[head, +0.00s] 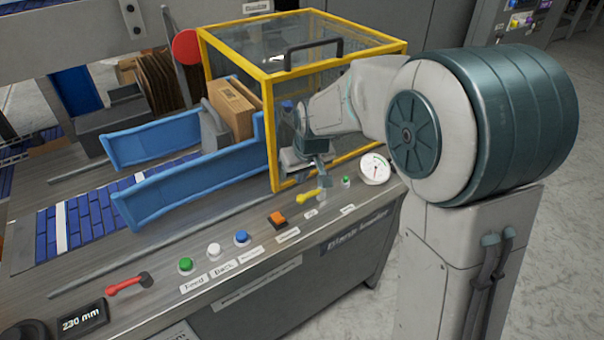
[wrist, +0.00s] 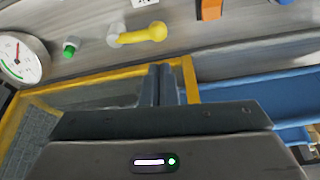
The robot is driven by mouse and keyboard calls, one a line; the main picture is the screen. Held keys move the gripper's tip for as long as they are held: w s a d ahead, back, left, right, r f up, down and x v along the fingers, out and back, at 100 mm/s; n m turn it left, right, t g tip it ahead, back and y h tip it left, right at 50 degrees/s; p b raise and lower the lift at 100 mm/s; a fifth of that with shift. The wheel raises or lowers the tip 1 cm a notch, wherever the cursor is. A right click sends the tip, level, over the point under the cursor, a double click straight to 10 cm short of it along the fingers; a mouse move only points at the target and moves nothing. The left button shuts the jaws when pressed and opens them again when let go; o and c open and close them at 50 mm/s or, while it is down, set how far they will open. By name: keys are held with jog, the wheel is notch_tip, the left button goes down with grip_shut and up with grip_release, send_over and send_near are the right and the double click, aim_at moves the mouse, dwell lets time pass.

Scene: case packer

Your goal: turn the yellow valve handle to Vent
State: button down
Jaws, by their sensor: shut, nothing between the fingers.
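The yellow valve handle (head: 308,197) sits on the sloped front panel, left of the pressure gauge (head: 376,168). In the wrist view the yellow handle (wrist: 146,33) shows at the top, its bar lying nearly level, with a pale hub at its left end. The label by the handle is too small or cut off to read. My gripper (head: 318,174) hangs just above and behind the handle, in front of the yellow-framed guard. In the wrist view my gripper's fingers (wrist: 166,84) are shut together and empty, apart from the handle.
The yellow-framed clear guard (head: 272,130) stands close behind my gripper. On the panel are a small green button (head: 346,182), an orange switch (head: 278,219), a blue button (head: 242,238) and a red handle (head: 128,283). Blue guide rails (head: 185,195) flank a carton (head: 231,108).

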aim_at(311, 196)
jog(key=x, duration=0.6)
jog(key=shift+w+a+f+b, duration=0.1)
jog(key=shift+w+f+b, duration=0.05)
jog(key=shift+f+b, duration=0.2)
jog(key=shift+a, duration=0.1)
jog(key=shift+f, duration=0.1)
